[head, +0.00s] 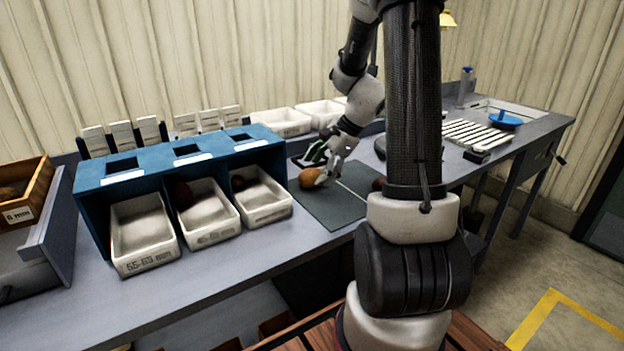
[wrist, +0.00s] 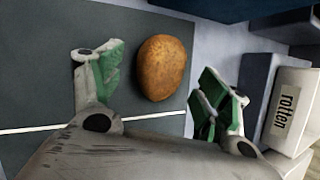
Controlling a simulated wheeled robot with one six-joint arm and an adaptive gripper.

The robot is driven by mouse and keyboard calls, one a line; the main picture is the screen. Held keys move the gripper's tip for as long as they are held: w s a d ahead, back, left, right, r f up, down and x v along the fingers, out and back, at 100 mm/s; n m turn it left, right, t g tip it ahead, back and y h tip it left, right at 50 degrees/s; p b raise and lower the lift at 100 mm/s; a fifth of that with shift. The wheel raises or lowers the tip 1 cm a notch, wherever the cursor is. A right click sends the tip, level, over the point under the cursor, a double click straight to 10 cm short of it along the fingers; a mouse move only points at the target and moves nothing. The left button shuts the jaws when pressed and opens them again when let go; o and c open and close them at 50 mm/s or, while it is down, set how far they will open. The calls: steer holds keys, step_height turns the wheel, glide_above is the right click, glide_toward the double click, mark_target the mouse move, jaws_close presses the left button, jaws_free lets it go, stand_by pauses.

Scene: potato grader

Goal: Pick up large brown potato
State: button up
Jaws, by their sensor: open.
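The large brown potato (head: 309,177) lies on the dark green-grey mat (head: 335,212) on the bench. In the wrist view the potato (wrist: 162,67) lies between the two green-padded fingers, with a gap on each side. My gripper (wrist: 158,88) is open and apart from the potato. In the head view my gripper (head: 322,163) is low over the mat at the potato, and one finger partly covers it. A second, small dark potato (head: 377,184) shows at the mat's right, partly hidden by my arm.
A blue sorting stand (head: 95,187) with three white trays, one tray (head: 268,205) nearest the mat, stands left of my gripper. A box labelled "rotten" (wrist: 290,110) is close to the right finger in the wrist view. More white bins (head: 283,127) stand behind. The mat's front is clear.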

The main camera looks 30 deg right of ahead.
steer(key=shift+x, duration=1.15)
steer(key=shift+c, duration=0.2)
steer(key=c, duration=1.2)
